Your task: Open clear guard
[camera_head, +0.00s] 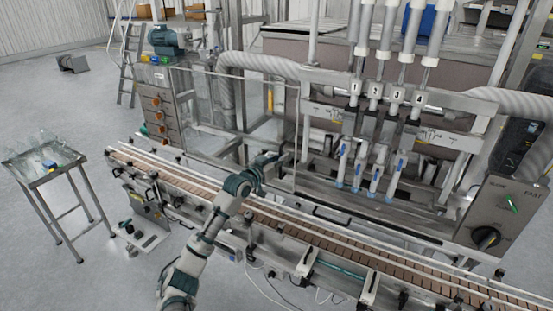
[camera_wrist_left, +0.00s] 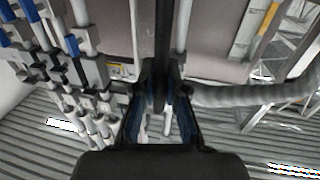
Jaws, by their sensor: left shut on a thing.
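The clear guard (camera_head: 255,112) is a see-through panel in a thin frame on the filler, left of the numbered nozzles in the head view. It appears swung out at an angle from the machine. My left gripper (camera_head: 284,157) is at the panel's right edge, above the conveyor. In the left wrist view my left gripper (camera_wrist_left: 162,108) is shut on a dark upright bar (camera_wrist_left: 162,45), which looks like the guard's handle or edge. The exact contact is partly hidden by the fingers. My right gripper is not in view.
Several numbered filling nozzles (camera_head: 375,165) hang right of the guard. The conveyor (camera_head: 330,235) runs along the front. A control box (camera_head: 505,215) stands at the right. A small table (camera_head: 45,170) stands at the left, with open floor around it.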

